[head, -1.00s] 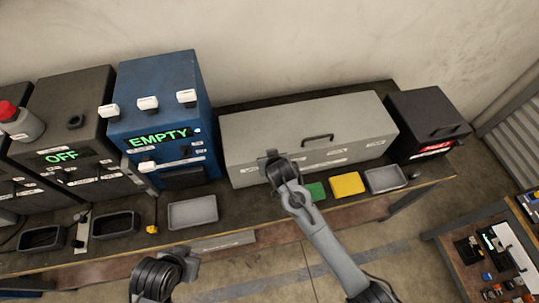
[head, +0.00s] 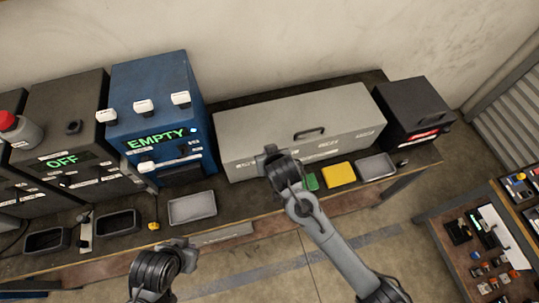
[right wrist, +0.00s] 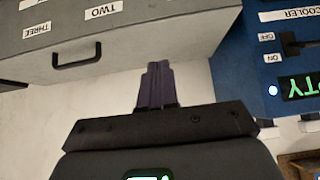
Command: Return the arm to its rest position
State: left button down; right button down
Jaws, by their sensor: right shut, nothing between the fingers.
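My right arm reaches up from the lower right in the head view, its gripper (head: 268,153) in front of the long grey drawer box (head: 300,125). In the right wrist view its two purple fingers (right wrist: 158,84) are together with nothing between them. The grey box with its "TWO" and "THREE" labels shows behind them at the upper left. My left arm is at the bottom of the head view, and its gripper (head: 184,250) is near the bench's front edge. Its fingers are too unclear to tell open or shut.
The blue "EMPTY" machine (head: 150,112) and dark "OFF" machine (head: 62,125) stand left. A black box (head: 415,108) stands right. Along the front lie grey trays (head: 192,208) (head: 376,166), a yellow pad (head: 339,174) and a green pad (head: 311,181). Another bench (head: 445,235) is at right.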

jog(key=s+d+f+m+g+p, duration=0.15)
jog(key=s+d+p, duration=0.25)
jog(key=s, duration=0.5)
jog(key=s+d+f+m+g+p, duration=0.1)
jog(key=s+d+f+g+p, duration=0.2)
jog(key=s, duration=0.5)
jog(key=s+d+r+h+p, duration=0.1)
jog(key=s+d+r+p, duration=0.1)
jog(key=s+d+r, duration=0.3)
jog(key=s+d+r+n+h+p, duration=0.1)
jog(key=s+d+r, duration=0.4)
jog(key=d, duration=0.5)
jog(key=shift+d+r+p, duration=0.3)
jog(key=shift+r+p, duration=0.1)
jog(key=shift+r, duration=0.4)
